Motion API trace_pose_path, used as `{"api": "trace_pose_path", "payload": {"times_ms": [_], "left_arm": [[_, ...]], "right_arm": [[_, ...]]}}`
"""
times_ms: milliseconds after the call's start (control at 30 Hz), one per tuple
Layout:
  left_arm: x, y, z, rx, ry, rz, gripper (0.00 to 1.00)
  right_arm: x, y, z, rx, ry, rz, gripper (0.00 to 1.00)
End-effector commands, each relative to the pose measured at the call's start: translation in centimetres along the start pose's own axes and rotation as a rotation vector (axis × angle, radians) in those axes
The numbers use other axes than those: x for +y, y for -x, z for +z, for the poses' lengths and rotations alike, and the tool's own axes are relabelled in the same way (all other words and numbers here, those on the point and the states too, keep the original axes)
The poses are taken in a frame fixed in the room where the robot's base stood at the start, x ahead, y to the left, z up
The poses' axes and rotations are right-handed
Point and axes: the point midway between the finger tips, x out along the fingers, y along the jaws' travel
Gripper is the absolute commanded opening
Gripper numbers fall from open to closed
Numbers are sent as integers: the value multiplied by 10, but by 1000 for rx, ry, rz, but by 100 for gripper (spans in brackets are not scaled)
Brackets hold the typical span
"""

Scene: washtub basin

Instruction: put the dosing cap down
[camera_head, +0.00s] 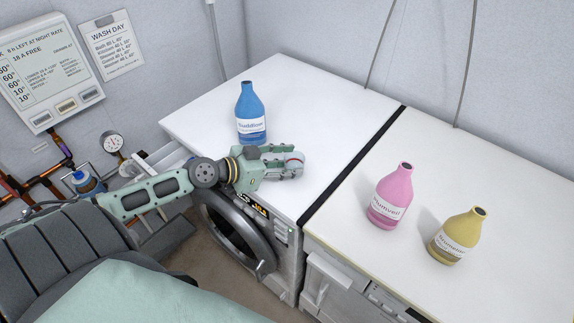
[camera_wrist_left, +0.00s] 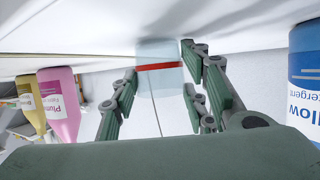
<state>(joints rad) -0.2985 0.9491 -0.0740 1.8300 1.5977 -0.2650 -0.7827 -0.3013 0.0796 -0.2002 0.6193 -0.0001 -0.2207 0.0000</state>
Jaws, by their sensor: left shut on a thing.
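The dosing cap is a small clear cup with a red band, and it shows between the finger pads in the left wrist view (camera_wrist_left: 158,80). In the head view the dosing cap (camera_head: 295,158) is partly covered by the fingers. My left gripper (camera_head: 284,162) is shut on it, over the front part of the left white machine top (camera_head: 335,125). I cannot tell whether the cap touches that top. My right gripper is not in view.
A blue bottle (camera_head: 251,115) stands on the left machine top, just behind my left gripper. A pink bottle (camera_head: 391,195) and a yellow bottle (camera_head: 458,236) stand on the right machine top (camera_head: 500,170). A dark gap (camera_head: 352,166) separates the tops. The left top's back right is clear.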

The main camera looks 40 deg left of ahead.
Motion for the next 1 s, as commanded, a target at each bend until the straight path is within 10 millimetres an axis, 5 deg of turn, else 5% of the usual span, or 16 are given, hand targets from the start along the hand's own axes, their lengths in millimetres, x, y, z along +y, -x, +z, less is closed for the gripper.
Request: {"api": "trace_pose_path", "payload": {"times_ms": [333, 367, 567, 1000], "left_arm": [[0, -2, 3, 1, -1, 1, 26], [0, -1, 3, 1, -1, 1, 42], [0, -1, 2, 0, -1, 1, 60], [0, 2, 0, -1, -1, 0, 60]], "right_arm": [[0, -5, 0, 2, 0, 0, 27], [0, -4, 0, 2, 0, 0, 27], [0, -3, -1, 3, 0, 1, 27], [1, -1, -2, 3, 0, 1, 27]]}}
